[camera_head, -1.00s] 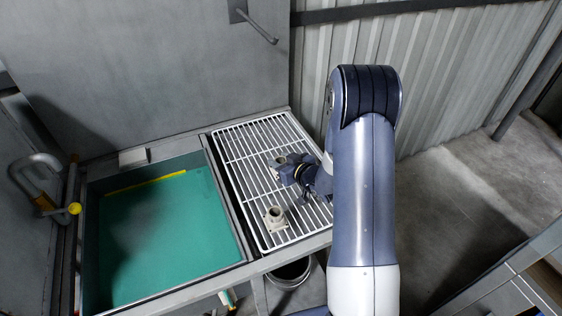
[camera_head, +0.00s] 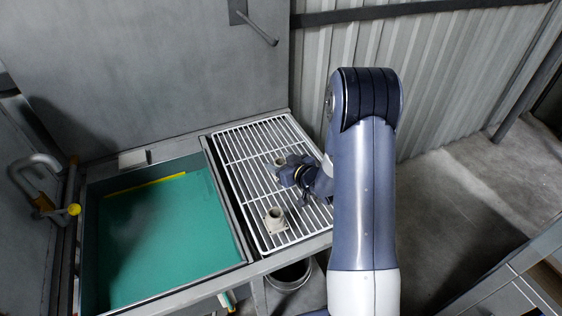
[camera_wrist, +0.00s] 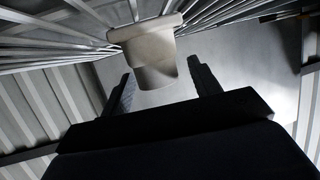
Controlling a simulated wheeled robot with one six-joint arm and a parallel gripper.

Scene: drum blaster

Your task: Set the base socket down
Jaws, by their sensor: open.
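A pale base socket (camera_wrist: 150,50), a short tube with a flange, stands with its flange on the white wire rack (camera_head: 226,165). The wrist view shows it inverted, flange toward the top. My gripper (camera_wrist: 165,85) is open, with one finger to each side of the socket's tube and gaps visible. In the head view this socket (camera_head: 281,159) is mostly hidden behind my gripper (camera_head: 284,175). A second pale socket with a square flange (camera_head: 275,220) stands upright on the rack nearer the front edge.
A sunken bay with a green floor (camera_head: 160,235) lies left of the rack. A yellow-ended pipe (camera_head: 73,209) stands at its left. A round bin (camera_head: 290,275) is below the rack's front edge. A corrugated wall rises behind.

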